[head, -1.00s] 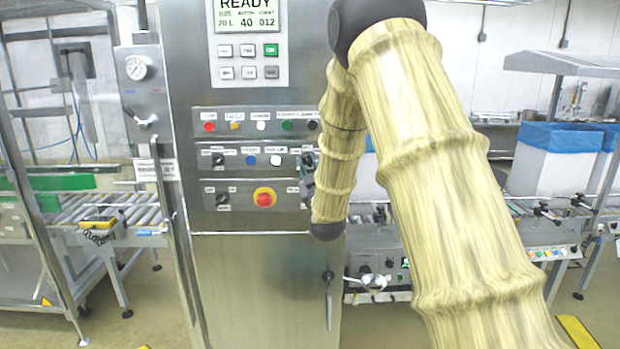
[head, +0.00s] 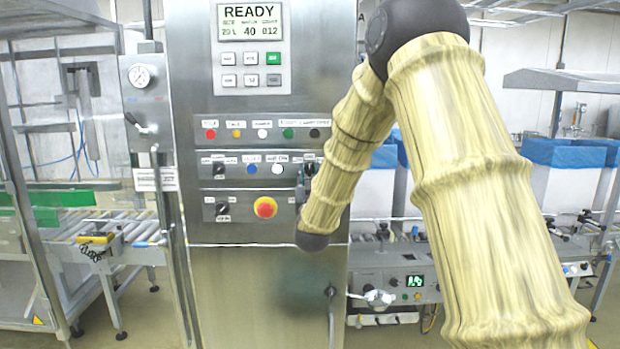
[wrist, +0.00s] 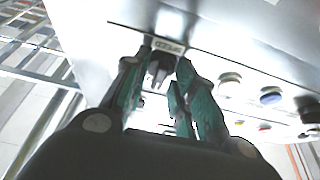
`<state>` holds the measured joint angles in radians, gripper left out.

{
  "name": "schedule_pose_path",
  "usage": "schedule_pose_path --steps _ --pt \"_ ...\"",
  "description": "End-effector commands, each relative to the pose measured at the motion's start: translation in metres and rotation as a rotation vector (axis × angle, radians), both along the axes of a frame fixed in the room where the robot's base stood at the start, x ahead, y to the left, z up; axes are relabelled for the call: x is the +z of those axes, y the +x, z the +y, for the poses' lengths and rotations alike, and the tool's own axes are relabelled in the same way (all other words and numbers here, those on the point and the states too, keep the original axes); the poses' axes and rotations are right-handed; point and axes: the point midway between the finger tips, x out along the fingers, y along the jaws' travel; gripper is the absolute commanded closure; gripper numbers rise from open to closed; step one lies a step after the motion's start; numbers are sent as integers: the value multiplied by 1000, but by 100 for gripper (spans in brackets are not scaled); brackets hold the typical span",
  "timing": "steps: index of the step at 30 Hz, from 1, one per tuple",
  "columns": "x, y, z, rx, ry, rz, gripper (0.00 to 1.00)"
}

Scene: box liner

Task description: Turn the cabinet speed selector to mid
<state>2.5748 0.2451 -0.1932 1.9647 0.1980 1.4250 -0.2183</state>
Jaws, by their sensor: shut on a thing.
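The speed selector (wrist: 158,74) is a small grey knob under a label that reads upside down as SPEED (wrist: 165,45) in the wrist view. My gripper (wrist: 164,66) has one dark-and-teal finger on each side of the knob and is shut on it. In the head view the selector (head: 311,168) is the dark knob at the right end of the cabinet's middle control row. My gripper (head: 304,180) reaches it from below, partly hidden by my own arm. The knob's exact pointing direction and its position marks cannot be made out.
White (head: 277,168) and blue (head: 252,168) buttons and another black selector (head: 219,169) share the row. A red emergency stop (head: 265,207) sits below. The display (head: 250,22) reads READY. A door handle (head: 331,300) sticks out lower down. Conveyors stand on both sides.

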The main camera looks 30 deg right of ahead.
Motion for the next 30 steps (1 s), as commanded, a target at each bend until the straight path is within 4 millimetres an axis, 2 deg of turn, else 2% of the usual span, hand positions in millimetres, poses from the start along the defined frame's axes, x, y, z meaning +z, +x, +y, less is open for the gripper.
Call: schedule_pose_path --steps 6,7,8,20,23,30 --pt "4 0 -1 -2 -2 -6 97" --pt "4 0 -1 -2 -2 -6 70" --pt "4 0 -1 -2 -2 -6 68" --pt "-1 -4 2 0 -1 0 68" --pt "-5 -12 8 0 -2 0 68" --pt "-22 -47 28 0 -3 2 68"
